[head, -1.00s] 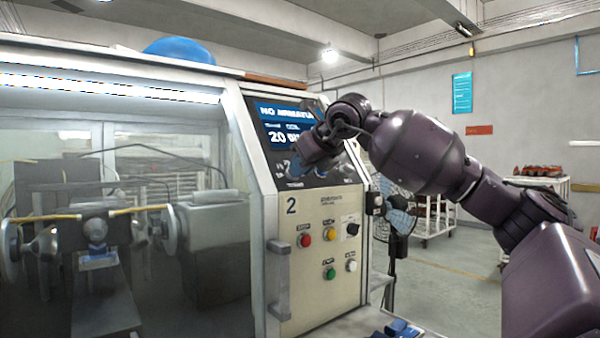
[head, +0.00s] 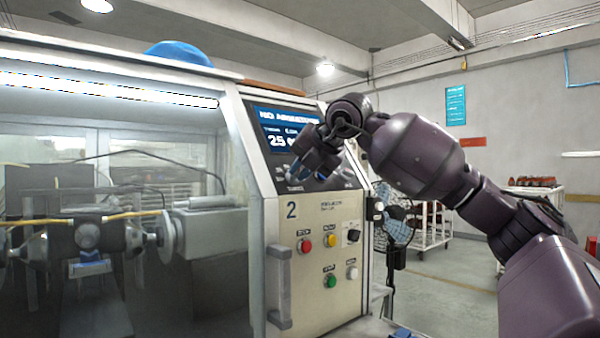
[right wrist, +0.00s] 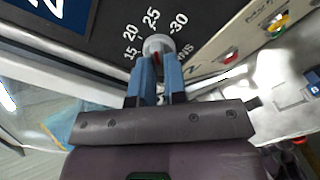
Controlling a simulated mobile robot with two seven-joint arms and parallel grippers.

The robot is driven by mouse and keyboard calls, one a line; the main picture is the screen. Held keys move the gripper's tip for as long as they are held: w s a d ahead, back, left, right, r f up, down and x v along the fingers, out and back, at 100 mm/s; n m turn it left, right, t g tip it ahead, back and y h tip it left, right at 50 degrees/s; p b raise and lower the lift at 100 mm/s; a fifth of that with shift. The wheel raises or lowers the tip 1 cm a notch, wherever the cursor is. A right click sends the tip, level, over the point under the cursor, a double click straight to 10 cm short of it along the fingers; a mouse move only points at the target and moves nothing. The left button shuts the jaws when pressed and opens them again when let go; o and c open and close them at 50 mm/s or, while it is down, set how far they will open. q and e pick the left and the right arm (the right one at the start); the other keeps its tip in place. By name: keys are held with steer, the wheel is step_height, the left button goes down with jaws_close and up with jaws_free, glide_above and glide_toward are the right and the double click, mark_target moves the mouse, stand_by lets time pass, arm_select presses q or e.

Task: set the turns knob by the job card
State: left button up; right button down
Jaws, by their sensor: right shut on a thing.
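The turns knob (right wrist: 158,43) is a light round knob on the dark panel in the right wrist view, with 15, 20, 25 and 30 printed around it. The two blue fingers of my right gripper (right wrist: 161,62) are shut on it. In the head view my right gripper (head: 317,166) is at the lower part of the sloped panel and hides the knob. The display (head: 284,131) above it shows 25 beside partly covered text, under a blue banner. I cannot make out a job card. My left gripper is not in view.
Below the panel, the cream front (head: 325,252) of machine 2 carries several coloured buttons and a black selector (head: 353,236). A grey handle (head: 279,286) is at its left, beside the winding chamber's window. A fan (head: 397,228) and a white cart (head: 432,232) stand behind to the right.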

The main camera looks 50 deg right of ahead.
steer(key=m, duration=0.4)
steer(key=shift+r+m, duration=0.1)
steer(key=shift+m, duration=0.2)
steer(key=shift+r+m+b, duration=0.1)
steer(key=shift+m+b, duration=0.3)
steer(key=shift+m, duration=1.6)
steer(key=c, duration=1.2)
jaws_free()
steer(key=shift+o, duration=0.2)
steer(key=p+v, duration=0.2)
steer(key=v, duration=0.8)
steer(key=shift+s+r, duration=0.25)
